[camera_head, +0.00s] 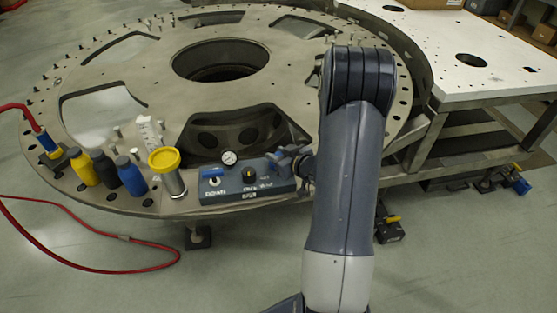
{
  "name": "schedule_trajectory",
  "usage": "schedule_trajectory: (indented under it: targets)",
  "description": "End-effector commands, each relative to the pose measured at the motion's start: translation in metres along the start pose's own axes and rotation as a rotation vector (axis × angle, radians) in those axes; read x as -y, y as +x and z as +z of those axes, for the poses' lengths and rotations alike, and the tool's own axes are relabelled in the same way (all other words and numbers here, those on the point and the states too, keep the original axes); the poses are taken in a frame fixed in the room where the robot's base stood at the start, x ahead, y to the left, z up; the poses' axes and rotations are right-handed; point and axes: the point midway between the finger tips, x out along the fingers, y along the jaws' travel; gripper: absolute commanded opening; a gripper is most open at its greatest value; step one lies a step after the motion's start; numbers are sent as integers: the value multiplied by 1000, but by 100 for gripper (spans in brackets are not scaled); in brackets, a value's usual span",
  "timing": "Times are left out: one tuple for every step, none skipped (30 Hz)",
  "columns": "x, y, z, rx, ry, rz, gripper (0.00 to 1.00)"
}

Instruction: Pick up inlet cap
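A round yellow cap (164,158) sits on top of an upright metal cylinder (174,184) near the front edge of the turret plate (125,73). It is the most cap-like thing in view, but no label confirms that it is the inlet cap. My gripper (283,159) is at the right end of a grey-blue control box (246,187), to the right of the yellow cap and well apart from it. My arm hides part of the gripper and wrist. The fingers are small and dark, and I cannot tell whether they are open or hold something.
Yellow, black and blue bottles (131,177) stand left of the cylinder. The box carries a gauge (229,157) and knobs. A red hose (95,265) runs from a blue-handled fitting (46,143) onto the floor. Several pins stand on the plate. A white table (490,65) is at right.

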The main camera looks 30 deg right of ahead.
Motion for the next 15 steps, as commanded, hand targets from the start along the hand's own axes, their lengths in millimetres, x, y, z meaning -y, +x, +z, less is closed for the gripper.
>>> schedule_trajectory:
  targets:
    - [0, 0, 1, 4, 1, 0, 25]
    - [0, 0, 2, 4, 1, 0, 22]
    - [0, 0, 2, 4, 1, 0, 19]
    - [0, 0, 2, 5, 1, 0, 17]
    - [0, 0, 2, 5, 1, 0, 14]
    - [0, 0, 2, 6, 2, 0, 11]
    - [0, 0, 2, 6, 2, 0, 9]
    - [0, 0, 3, 7, 2, 0, 6]
    - [0, 0, 3, 7, 2, 0, 3]
    - [0, 0, 3, 7, 2, 0, 1]
    - [0, 0, 3, 8, 2, 0, 1]
    - [0, 0, 3, 8, 2, 0, 1]
    - [0, 0, 3, 8, 2, 0, 1]
    - [0, 0, 4, 9, 3, 0, 0]
    - [0, 0, 4, 9, 3, 0, 0]
